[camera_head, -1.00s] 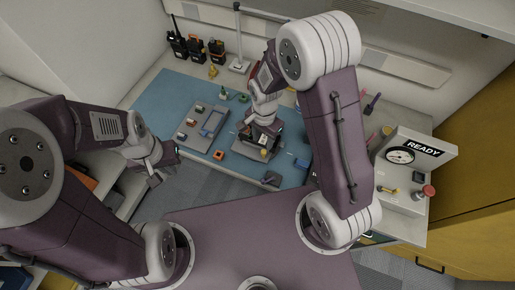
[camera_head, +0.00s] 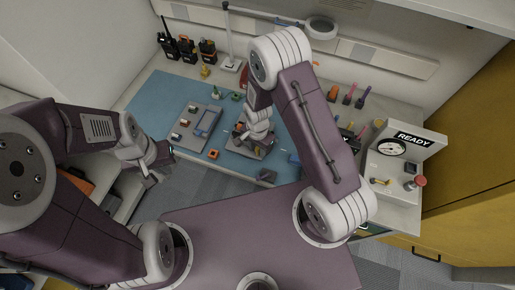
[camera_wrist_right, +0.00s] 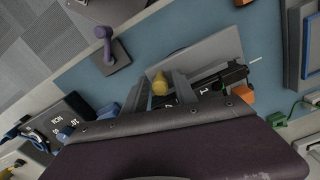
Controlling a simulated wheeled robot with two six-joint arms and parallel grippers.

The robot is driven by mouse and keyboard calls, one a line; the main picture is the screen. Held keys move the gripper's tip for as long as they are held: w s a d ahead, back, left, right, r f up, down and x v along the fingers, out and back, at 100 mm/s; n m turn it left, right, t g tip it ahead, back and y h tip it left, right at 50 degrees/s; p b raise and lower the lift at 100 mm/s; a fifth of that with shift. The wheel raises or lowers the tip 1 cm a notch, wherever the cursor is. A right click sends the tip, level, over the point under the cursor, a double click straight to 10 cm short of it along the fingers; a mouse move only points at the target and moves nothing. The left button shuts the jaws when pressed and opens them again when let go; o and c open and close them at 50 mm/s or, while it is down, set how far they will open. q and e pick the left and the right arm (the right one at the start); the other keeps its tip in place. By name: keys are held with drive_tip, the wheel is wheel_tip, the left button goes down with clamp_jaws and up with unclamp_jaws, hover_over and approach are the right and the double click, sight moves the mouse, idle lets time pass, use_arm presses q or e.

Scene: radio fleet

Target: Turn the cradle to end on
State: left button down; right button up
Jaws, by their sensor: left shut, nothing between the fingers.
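The cradle (camera_wrist_right: 206,58) is a grey plate on the blue mat, with a black radio (camera_wrist_right: 228,76) along one side and a yellow knob (camera_wrist_right: 160,84) near the fingers. In the head view the cradle (camera_head: 266,150) lies slanted, partly hidden by my right gripper (camera_head: 243,137). In the right wrist view, the fingers of my right gripper (camera_wrist_right: 161,92) stand apart, with the yellow knob between or just beyond them. I see no clear contact. My left gripper (camera_head: 152,178) is shut and empty, left of the mat's front edge.
A grey tray (camera_head: 187,137) with small parts lies left of the cradle, and an orange block (camera_head: 213,154) sits in front of it. A purple-knobbed stand (camera_wrist_right: 104,35) is nearby. Radios (camera_head: 188,50) stand at the back left; a READY gauge box (camera_head: 405,147) stands right.

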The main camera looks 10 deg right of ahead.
clamp_jaws()
drive_tip(key=shift+w, duration=0.1)
idle(1.1)
